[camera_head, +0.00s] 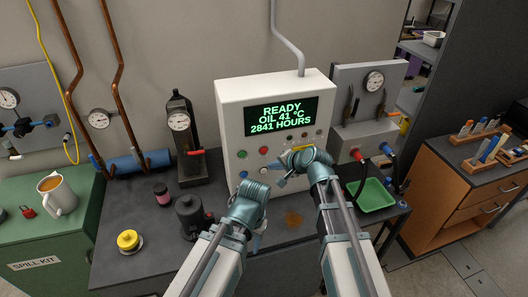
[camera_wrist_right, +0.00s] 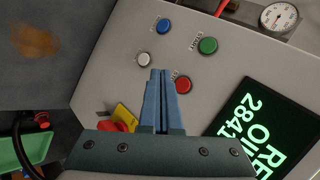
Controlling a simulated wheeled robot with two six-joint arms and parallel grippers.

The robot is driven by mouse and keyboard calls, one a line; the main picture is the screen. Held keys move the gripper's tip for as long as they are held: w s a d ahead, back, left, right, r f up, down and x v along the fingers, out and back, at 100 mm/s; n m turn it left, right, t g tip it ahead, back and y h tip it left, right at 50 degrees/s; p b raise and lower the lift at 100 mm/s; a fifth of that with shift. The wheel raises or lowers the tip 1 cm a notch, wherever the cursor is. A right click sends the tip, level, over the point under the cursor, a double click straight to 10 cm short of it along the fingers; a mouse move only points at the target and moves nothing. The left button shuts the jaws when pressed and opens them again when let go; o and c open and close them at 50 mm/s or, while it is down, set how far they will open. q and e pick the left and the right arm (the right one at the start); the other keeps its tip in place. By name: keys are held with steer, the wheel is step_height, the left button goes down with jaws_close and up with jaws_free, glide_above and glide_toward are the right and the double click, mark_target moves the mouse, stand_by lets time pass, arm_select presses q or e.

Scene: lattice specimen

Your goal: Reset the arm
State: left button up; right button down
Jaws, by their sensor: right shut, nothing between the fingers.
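My right gripper (camera_head: 281,180) is in front of the lower part of the white control cabinet (camera_head: 230,120). In the right wrist view its two fingers (camera_wrist_right: 162,75) are shut together with nothing between them. They point at the panel, between a white button (camera_wrist_right: 143,59) and a red button (camera_wrist_right: 183,85). I cannot tell whether the tips touch the panel. My left gripper (camera_head: 250,205) is over the dark bench, left of the right arm. Its fingers are mostly hidden by its own wrist, so its opening does not show.
The cabinet screen (camera_head: 281,115) reads READY, OIL 41 °C, 2841 HOURS. A blue button (camera_wrist_right: 163,26), a green button (camera_wrist_right: 207,46) and a red-and-yellow switch (camera_wrist_right: 122,120) surround the fingers. A green tray (camera_head: 371,195) stands right; a black pot (camera_head: 190,215) stands left.

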stand_by(0.3)
steer(key=s+f+n+g+h+b, duration=0.3)
steer(key=s+f+n+g+b, duration=0.35)
steer(key=s+f, duration=0.8)
steer(key=s+d+f+n+h+b, duration=0.2)
steer(key=s, duration=0.3)
steer(key=s+d+f+n+g+h+b, duration=0.1)
steer(key=s+d+f+n+h+b, duration=0.1)
steer(key=s, duration=0.3)
steer(key=shift+s+d+f+n+h+b, duration=0.2)
steer(key=shift+s+d+n+h+b, duration=0.15)
steer(key=shift+h+b, duration=0.1)
